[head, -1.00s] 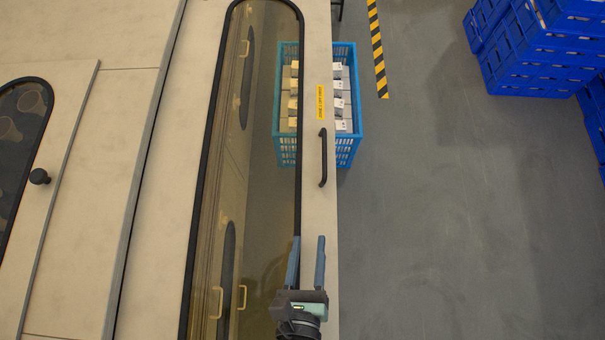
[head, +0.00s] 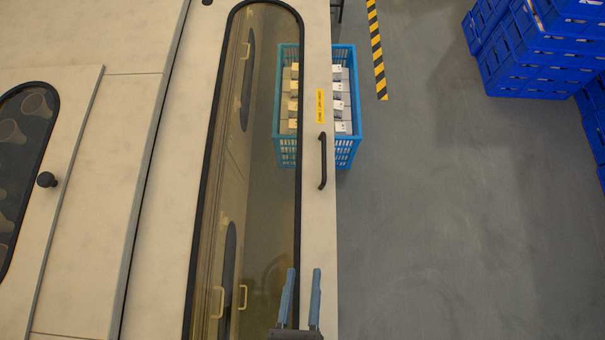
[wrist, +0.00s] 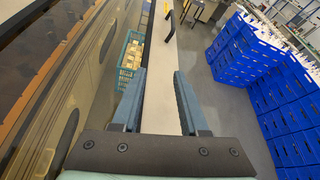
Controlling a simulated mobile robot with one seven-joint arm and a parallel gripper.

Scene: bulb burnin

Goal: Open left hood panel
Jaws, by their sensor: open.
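A beige hood panel (head: 318,215) with a long tinted window (head: 272,205) in a black rim runs down the middle of the head view. A black bar handle (head: 323,161) stands near its right edge, below a yellow label (head: 320,106). My gripper (head: 300,272) is open and empty, below the handle in the picture and apart from it. Its fingers point up the picture toward the handle. In the wrist view the beige strip (wrist: 160,95) shows between my fingers (wrist: 159,74). I cannot tell whether the panel stands slightly open.
Another beige panel with a dark window and a round black knob (head: 46,179) lies at far left. A blue crate (head: 347,150) of small boxes is on the floor beyond the handle. Blue crates (head: 540,50) are stacked at upper right.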

